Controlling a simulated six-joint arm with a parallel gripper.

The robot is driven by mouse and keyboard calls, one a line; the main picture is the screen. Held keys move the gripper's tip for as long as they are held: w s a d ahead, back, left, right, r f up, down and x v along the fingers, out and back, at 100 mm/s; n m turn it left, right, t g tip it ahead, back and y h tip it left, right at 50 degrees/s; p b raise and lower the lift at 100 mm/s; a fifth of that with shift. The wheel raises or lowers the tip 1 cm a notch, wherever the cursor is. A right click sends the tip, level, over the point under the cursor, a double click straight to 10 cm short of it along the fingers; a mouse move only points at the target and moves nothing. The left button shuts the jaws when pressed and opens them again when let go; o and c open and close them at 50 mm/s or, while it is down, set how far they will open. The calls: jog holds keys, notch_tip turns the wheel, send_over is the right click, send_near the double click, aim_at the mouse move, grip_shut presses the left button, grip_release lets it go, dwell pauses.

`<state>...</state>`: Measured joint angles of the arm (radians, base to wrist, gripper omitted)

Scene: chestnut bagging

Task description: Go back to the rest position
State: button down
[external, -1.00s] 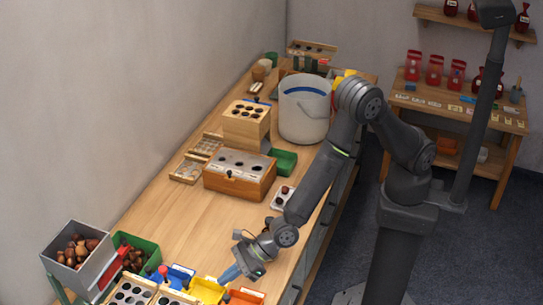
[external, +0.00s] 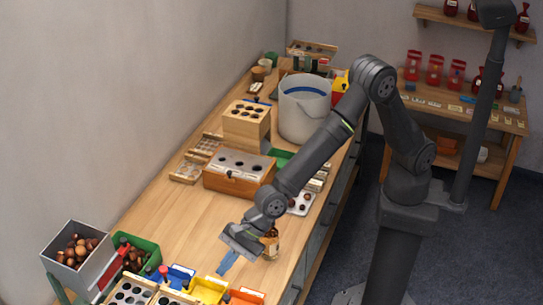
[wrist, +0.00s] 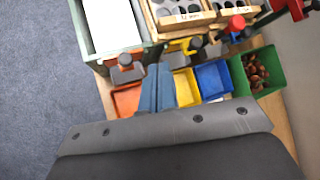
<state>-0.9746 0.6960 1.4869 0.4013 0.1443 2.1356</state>
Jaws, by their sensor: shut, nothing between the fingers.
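My gripper (external: 228,262) is over the front part of the wooden workbench (external: 185,225), above and behind the yellow bin (external: 208,290) and the blue bin (external: 178,275). Its blue fingers point down and are together with nothing between them. In the wrist view the closed fingers (wrist: 157,88) stand in front of the orange bin (wrist: 126,98) and the yellow bin (wrist: 186,88). The arm is bent, with its elbow raised high at the right of the bench.
A grey hopper of chestnuts (external: 75,250) and a green bin of chestnuts (external: 140,255) stand at the front left. A small brown bottle (external: 271,243) stands close to the gripper's right. A wooden box (external: 238,178) and white bucket (external: 304,112) stand farther back. The bench's left middle is clear.

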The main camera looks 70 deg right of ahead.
notch_tip(320, 180, up, 15)
jog(key=w+d+n+g+h, duration=0.2)
jog(key=n+h, duration=0.1)
jog(key=n, duration=1.1)
jog(key=shift+w+d+r, duration=0.2)
jog(key=shift+w+d, duration=0.05)
jog(key=shift+w, duration=0.1)
jog(key=c, duration=2.1)
grip_release()
